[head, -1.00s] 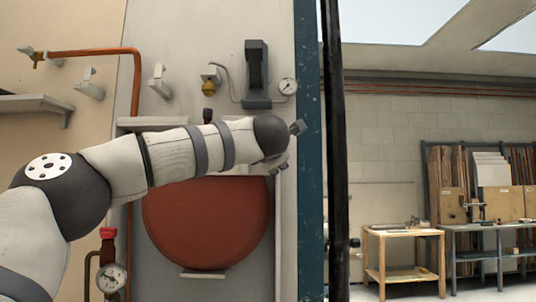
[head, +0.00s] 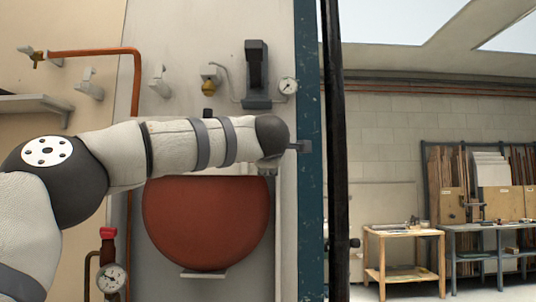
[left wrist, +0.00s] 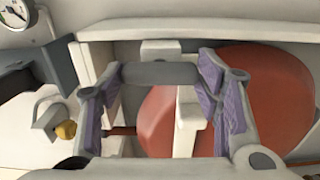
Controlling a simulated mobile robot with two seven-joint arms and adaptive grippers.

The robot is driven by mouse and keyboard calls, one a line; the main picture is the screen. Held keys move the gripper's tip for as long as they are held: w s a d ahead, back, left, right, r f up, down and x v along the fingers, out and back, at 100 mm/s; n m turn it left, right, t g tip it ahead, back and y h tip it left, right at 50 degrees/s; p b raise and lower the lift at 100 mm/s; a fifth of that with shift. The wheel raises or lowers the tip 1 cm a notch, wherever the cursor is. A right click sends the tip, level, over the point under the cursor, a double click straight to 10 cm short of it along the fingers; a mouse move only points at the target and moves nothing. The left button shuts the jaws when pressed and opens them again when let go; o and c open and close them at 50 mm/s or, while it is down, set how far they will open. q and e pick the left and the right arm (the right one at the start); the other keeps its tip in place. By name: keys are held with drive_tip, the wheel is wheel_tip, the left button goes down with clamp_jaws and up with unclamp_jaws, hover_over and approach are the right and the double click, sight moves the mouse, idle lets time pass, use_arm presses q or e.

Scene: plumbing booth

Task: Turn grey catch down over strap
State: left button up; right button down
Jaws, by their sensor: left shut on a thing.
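My left gripper (left wrist: 160,80) shows in the left wrist view, its purple-padded fingers shut on the grey catch (left wrist: 160,73), a rounded bar spanning between the fingertips. A pale strap-like piece (left wrist: 187,125) runs down across the red round vessel (left wrist: 255,95) beyond the catch. I cannot tell whether the catch touches it. In the head view the red vessel (head: 205,225) hangs on the wall below my left arm, its top hidden by the arm. That arm also hides the catch and fingertips there. My right gripper is not in view.
A blue post (head: 309,220) edges the booth at right.

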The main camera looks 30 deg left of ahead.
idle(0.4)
use_arm(q)
drive_tip(key=o, duration=1.2)
drive_tip(key=shift+c, duration=0.2)
drive_tip(key=v, duration=1.2)
